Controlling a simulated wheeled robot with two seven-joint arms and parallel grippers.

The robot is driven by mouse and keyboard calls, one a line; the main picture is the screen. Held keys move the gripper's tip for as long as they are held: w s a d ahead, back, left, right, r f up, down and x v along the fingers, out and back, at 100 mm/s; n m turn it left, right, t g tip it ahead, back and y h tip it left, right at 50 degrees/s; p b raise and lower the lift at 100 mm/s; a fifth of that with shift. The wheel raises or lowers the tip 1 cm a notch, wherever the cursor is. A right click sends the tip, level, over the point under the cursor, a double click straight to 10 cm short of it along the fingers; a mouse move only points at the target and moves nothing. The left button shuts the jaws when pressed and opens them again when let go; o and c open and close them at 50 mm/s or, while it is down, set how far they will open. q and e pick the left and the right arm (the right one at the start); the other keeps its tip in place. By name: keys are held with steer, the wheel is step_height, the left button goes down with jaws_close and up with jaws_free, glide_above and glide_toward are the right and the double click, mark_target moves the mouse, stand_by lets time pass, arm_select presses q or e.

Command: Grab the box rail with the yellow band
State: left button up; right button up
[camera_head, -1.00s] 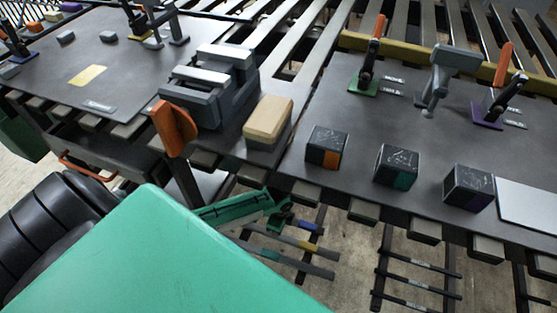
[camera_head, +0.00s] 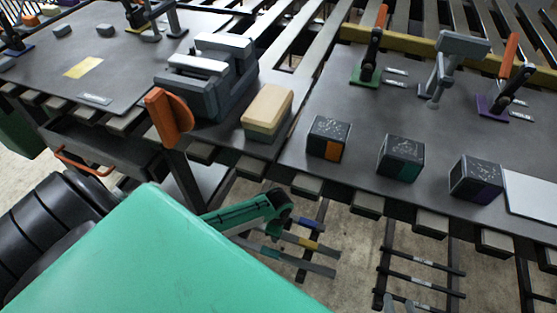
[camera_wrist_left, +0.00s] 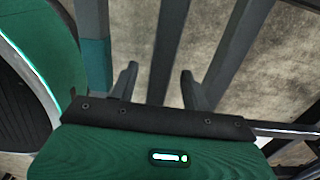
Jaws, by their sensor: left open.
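The rail with the yellow band (camera_head: 306,243) lies in the low rack under the table in the head view. A rail with a blue band (camera_head: 311,223) and one with a teal band (camera_head: 270,253) lie on either side of it. My left gripper (camera_wrist_left: 158,82) shows in the left wrist view, open and empty above the rails. A dark rail (camera_wrist_left: 168,45) runs between and beyond its fingers; no band shows on it. A teal-banded rail (camera_wrist_left: 95,62) is left of the fingers. My right gripper (camera_head: 399,303) shows only grey fingertips, apart, at the bottom edge.
The table (camera_head: 345,185) overhangs the rack and carries three dark cubes, a tan-topped block (camera_head: 267,108) and a grey fixture (camera_head: 210,85). Another low rack (camera_head: 420,275) stands right. An orange handle (camera_head: 168,117) sticks out at the table's front edge.

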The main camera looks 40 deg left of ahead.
arm_select(q)
steer(key=shift+c, duration=0.2)
jaws_close()
steer(key=shift+w+r, duration=0.1)
steer(key=shift+r, duration=0.05)
